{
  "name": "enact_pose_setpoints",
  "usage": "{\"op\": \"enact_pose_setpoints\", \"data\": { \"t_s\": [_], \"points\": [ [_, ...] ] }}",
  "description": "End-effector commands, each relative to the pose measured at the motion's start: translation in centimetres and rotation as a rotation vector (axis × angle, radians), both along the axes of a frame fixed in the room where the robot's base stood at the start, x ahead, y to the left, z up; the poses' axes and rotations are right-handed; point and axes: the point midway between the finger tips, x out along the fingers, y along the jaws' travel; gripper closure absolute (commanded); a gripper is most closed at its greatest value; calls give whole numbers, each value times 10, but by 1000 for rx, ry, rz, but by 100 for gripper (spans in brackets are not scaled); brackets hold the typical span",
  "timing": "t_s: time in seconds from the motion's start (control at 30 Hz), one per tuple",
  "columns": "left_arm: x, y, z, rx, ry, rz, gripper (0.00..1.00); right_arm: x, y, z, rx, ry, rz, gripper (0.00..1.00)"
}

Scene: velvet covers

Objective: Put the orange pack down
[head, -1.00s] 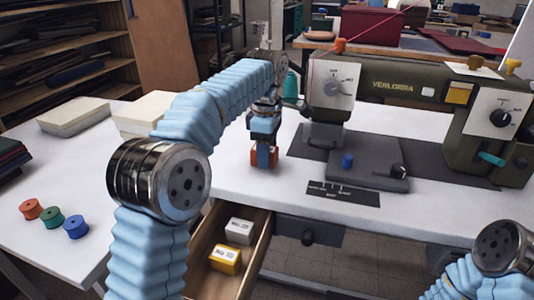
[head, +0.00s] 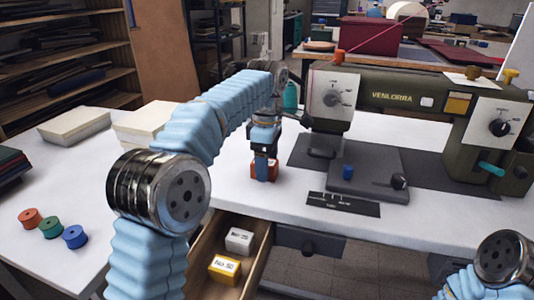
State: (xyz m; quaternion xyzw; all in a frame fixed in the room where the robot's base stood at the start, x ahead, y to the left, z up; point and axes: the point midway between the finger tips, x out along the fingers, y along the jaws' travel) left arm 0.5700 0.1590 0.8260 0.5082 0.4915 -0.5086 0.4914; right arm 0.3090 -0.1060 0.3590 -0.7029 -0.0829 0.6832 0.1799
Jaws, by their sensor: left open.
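The orange pack (head: 272,171) stands on the white tabletop (head: 225,185), just behind the open drawer and left of the sewing machine. My left gripper (head: 262,172) points down at it from above. Its fingers are open and stay around or right against the pack, hiding part of it. My right arm shows only at the lower right corner; its gripper is out of view.
The open drawer (head: 261,262) holds a white pack (head: 239,241) and a yellow pack (head: 224,269). The green sewing machine (head: 400,92) stands to the right. Red, green and blue spools (head: 75,236) sit at the left. Pale stacks (head: 75,126) lie behind them.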

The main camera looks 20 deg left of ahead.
Motion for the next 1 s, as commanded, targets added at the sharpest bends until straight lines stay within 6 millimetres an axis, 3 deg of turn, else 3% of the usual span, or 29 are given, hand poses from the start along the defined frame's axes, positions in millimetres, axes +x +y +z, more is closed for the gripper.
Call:
{"op": "enact_pose_setpoints", "data": {
  "t_s": [0.2,0.4,1.0],
  "points": [
    [1,-1,38,0,-4,1,26,0,0,0,0,0,0,57],
    [1,0,60,1,-3,0,26,0,0,0,0,0,0,57],
    [0,0,68,0,0,0,26,0,0,0,0,0,0,57]
  ]
}}
